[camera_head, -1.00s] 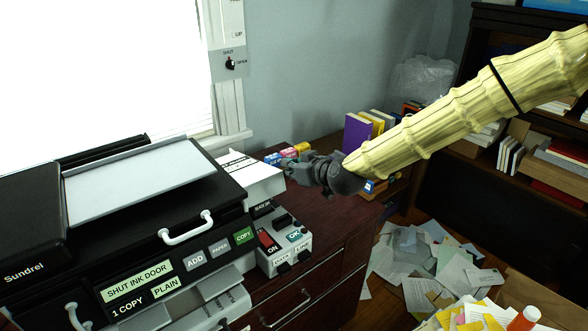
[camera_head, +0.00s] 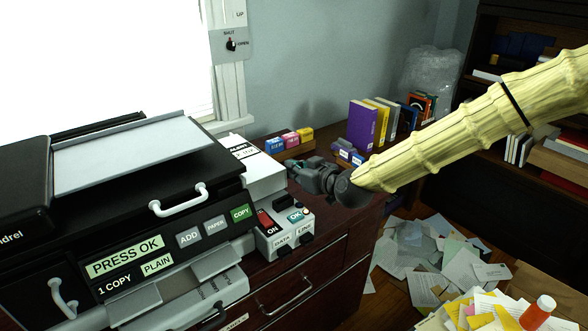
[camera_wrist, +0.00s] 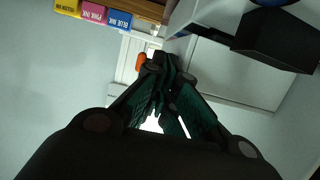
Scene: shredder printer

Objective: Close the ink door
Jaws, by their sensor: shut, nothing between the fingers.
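The black printer (camera_head: 130,215) stands at the left in the head view, and its display (camera_head: 124,257) reads "PRESS OK". A white ink unit (camera_head: 266,180) sits at the printer's right side, with its ink door (camera_head: 245,150) lying flat on top, level and with no visible gap. My gripper (camera_head: 292,170) is shut and empty, just right of the unit's side; whether it touches cannot be told. In the wrist view my fingers (camera_wrist: 168,62) are together, beside a white surface (camera_wrist: 240,72).
A small control box (camera_head: 284,228) with ON and OK buttons stands below the ink unit. Ink boxes (camera_head: 290,140) and books (camera_head: 362,125) stand behind on the desk. Loose papers (camera_head: 430,260) cover the floor at right.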

